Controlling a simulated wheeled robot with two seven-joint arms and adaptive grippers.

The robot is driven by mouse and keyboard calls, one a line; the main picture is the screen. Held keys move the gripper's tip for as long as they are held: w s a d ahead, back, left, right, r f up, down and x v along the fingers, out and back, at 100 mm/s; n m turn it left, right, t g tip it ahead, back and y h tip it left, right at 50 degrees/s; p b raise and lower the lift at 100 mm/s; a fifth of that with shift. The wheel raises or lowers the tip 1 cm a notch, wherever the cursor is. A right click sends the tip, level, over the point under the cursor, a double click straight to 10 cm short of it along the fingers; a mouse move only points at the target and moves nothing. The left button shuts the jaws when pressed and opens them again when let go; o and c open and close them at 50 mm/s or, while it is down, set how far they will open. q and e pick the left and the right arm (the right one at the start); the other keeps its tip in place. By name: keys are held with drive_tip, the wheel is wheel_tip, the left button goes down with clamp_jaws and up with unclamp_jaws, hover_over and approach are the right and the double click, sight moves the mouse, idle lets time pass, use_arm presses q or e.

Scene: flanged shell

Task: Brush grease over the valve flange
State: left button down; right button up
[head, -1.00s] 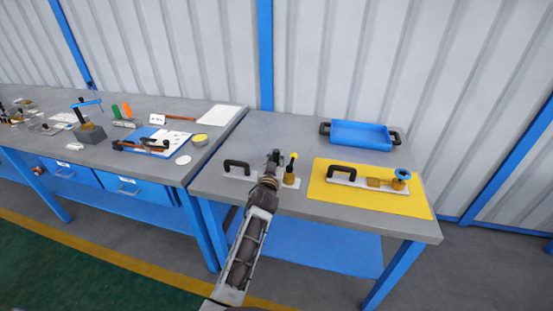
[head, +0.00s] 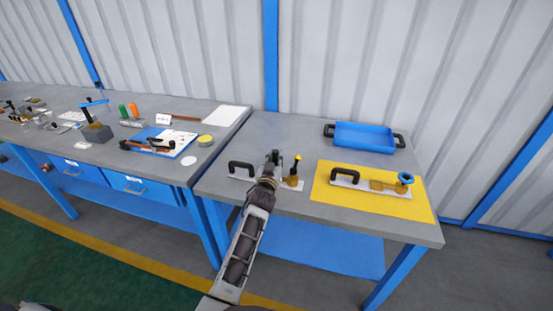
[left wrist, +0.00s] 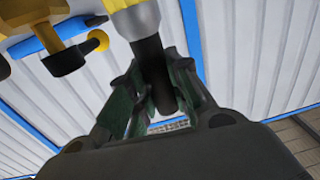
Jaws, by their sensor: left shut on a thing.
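My left gripper (head: 273,158) is above the right-hand table, shut on a dark-handled tool (left wrist: 160,75). In the left wrist view this tool has a grey and yellow end; I cannot make out bristles. Just right of the gripper stands a brass valve (head: 291,183) with a black, yellow-tipped lever, on a pale plate with a black handle (head: 241,167). A second brass valve (head: 403,188) with a blue handwheel is on a plate with a black handle, on a yellow mat (head: 375,206). Which part is the flange is unclear. My right gripper is out of view.
A blue tray (head: 364,136) with black handles stands at the back of the table. The left bench holds a blue clipboard (head: 158,140), a yellow-topped tin (head: 205,140), a white disc (head: 189,161) and several tools. The left back of the right-hand table is clear.

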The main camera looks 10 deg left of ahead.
use_arm(q)
drive_tip(key=shift+a, duration=0.1)
drive_tip(key=shift+a+f+p, duration=0.1)
drive_tip(key=shift+a+p, duration=0.7)
drive_tip(key=shift+a, duration=0.7)
wheel_tip(320, 180, up, 6)
drive_tip(key=p, duration=0.5)
wheel_tip(320, 180, up, 3)
drive_tip(key=p, duration=0.2)
drive_tip(key=shift+p, duration=0.4)
idle(1.3)
